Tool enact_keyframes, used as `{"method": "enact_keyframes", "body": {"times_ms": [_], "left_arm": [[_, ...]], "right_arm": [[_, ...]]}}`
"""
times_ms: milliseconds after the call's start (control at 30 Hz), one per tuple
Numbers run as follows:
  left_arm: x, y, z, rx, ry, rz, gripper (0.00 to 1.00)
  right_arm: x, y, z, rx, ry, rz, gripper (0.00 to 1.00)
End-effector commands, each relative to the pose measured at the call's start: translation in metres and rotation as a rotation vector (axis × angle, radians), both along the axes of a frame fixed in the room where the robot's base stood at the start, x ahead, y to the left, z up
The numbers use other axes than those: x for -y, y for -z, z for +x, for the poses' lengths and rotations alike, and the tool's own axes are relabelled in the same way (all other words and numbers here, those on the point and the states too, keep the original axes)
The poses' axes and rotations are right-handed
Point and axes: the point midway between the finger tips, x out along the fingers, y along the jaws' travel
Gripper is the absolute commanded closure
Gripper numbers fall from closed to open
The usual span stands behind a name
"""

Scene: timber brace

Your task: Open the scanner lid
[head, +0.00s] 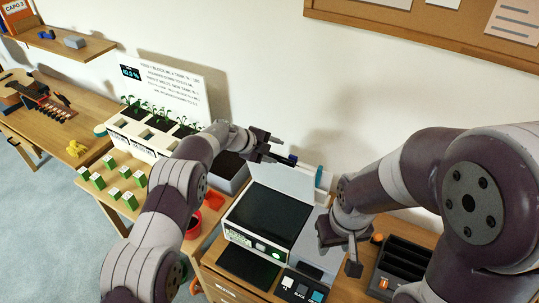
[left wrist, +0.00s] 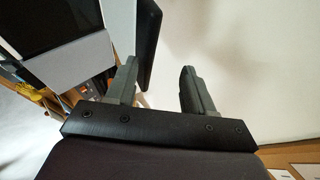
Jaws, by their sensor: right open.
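The scanner (head: 232,236) stands on the wooden desk in the head view, with its dark bed (head: 262,215) facing up. A pale panel (head: 285,180), seemingly its lid, stands raised along the bed's back edge. My left gripper (head: 288,151) is at the top edge of this panel, fingers pointing right; I cannot tell whether it touches. In the left wrist view my left gripper (left wrist: 158,80) shows its fingers apart with nothing between them. My right gripper (head: 340,255) is open, pointing down at the scanner's right side, apart from the lid.
A black slotted holder (head: 408,268) stands to the right of my right gripper. A small pad with keys (head: 301,287) lies in front of the scanner. A seedling tray (head: 150,130), small cartons (head: 113,184) and a red pot (head: 214,200) are to the left.

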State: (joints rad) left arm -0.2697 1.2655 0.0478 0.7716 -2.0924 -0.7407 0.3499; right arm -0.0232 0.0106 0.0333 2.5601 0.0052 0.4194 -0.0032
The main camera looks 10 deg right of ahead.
Motion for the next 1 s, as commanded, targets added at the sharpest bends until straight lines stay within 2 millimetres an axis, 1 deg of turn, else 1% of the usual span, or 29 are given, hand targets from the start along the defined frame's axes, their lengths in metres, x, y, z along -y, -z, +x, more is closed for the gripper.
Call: {"method": "enact_keyframes", "body": {"times_ms": [33, 433, 567, 667, 900, 1000], "left_arm": [[0.001, -0.006, 0.003, 0.013, -0.003, -0.004, 0.62], [0.000, -0.002, 0.001, 0.007, -0.002, -0.002, 0.62], [-0.006, -0.006, -0.001, 0.006, -0.002, -0.002, 0.62], [-0.017, -0.015, -0.005, 0.008, -0.003, -0.002, 0.62], [-0.060, -0.051, -0.027, 0.007, -0.003, -0.004, 0.62], [-0.075, -0.065, -0.035, 0.007, -0.001, -0.003, 0.62]], "right_arm": [[0.000, -0.001, 0.000, 0.000, 0.000, 0.000, 0.57], [0.000, 0.000, 0.000, 0.000, 0.000, 0.000, 0.57], [0.000, 0.005, 0.000, 0.000, 0.000, 0.000, 0.57], [0.000, 0.011, 0.000, 0.000, 0.000, 0.000, 0.57], [0.000, 0.035, 0.000, 0.000, 0.000, 0.000, 0.57], [0.000, 0.040, 0.000, 0.000, 0.000, 0.000, 0.57]]}}
